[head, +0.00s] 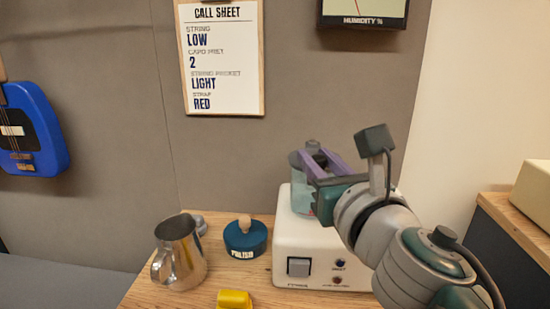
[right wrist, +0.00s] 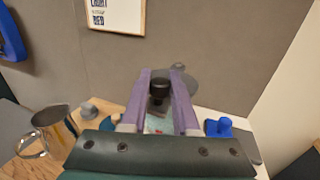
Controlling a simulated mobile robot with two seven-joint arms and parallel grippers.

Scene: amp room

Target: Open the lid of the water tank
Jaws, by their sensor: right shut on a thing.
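The water tank (head: 301,193) is a translucent bluish cylinder on top of a white machine (head: 318,250). Its grey lid (head: 296,159) shows at the top, partly behind my gripper; in the right wrist view a grey disc (right wrist: 187,80) shows past the fingers. My right gripper (head: 318,158) has purple fingers and reaches in from the right over the tank. It is shut on the lid's black knob (right wrist: 159,92), which sits between the fingertips. I cannot tell clearly whether the lid is raised. My left gripper is not in view.
A steel pitcher (head: 180,254) and a teal round tin (head: 245,238) stand left of the machine on the wooden table (head: 150,291). A yellow object (head: 234,299) lies in front. The wall with the call sheet (head: 222,60) is close behind.

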